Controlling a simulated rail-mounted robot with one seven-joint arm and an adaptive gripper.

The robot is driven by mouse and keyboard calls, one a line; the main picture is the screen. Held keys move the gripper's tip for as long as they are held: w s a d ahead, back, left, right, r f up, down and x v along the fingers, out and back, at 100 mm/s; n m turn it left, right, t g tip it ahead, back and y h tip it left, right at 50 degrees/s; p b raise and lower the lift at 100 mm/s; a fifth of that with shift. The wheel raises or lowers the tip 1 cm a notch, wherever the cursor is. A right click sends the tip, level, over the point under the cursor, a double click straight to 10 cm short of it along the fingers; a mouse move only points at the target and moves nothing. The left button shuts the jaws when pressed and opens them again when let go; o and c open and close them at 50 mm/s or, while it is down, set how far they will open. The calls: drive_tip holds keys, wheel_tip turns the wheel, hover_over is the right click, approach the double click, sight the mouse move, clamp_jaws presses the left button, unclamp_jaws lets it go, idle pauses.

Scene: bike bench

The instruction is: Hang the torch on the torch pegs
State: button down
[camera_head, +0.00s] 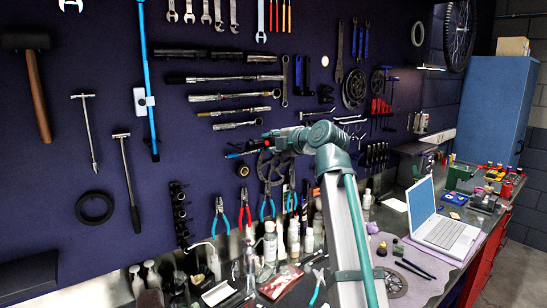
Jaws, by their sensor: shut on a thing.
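My gripper (250,147) is in front of the dark pegboard, left of my raised arm, and small in the view. It is shut on a small dark thing with a bit of blue, seemingly the torch (234,154), held at the gripper's left end. The fingers are too small to make out clearly. The torch is level with the wall just below the row of torque wrenches. I cannot make out the torch pegs; whether the torch touches the board cannot be told.
Torque wrenches (228,97), pliers (244,208) and a hammer (34,85) hang on the pegboard (190,140). Bottles (270,243) crowd the bench below. A laptop (440,225) stands to the right. A blue cabinet (495,110) is at the far right.

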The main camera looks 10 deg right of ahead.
drive_tip(key=shift+w, duration=0.35)
drive_tip(key=shift+w+a, duration=0.2)
drive_tip(key=shift+w, duration=0.1)
drive_tip(key=x, duration=0.8)
drive_tip(key=shift+w+r+p, duration=0.2)
drive_tip(key=shift+w+p, duration=0.15)
drive_tip(key=shift+p, duration=0.05)
idle(0.4)
drive_tip(key=shift+a, duration=0.1)
drive_tip(key=shift+r, duration=0.1)
idle(0.6)
drive_tip(key=c, duration=0.8)
unclamp_jaws()
